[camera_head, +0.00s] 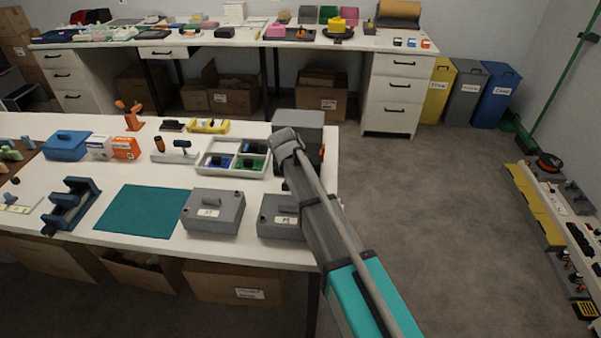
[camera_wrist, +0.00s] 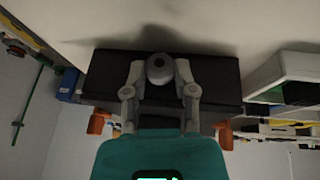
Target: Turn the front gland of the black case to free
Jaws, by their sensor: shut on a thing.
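The black case (camera_wrist: 215,75) spans the middle of the wrist view, dark and box-shaped. It shows in the head view as a dark grey box (camera_head: 305,118) at the bench's right end, partly hidden by my arm. A round grey gland (camera_wrist: 159,67) stands out from the case in the wrist view. My gripper (camera_wrist: 160,78) has its two fingers on either side of the gland and is shut on it. In the head view my gripper (camera_head: 286,138) is at the case's near side, its fingertips not clear. The gland's turned position cannot be told.
Orange parts (camera_wrist: 97,122) show beside the case. A white divided tray (camera_head: 205,162) with green and blue pieces stands close to its left. Two grey lidded boxes stand nearer, one (camera_head: 214,210) beside a teal mat (camera_head: 144,212).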

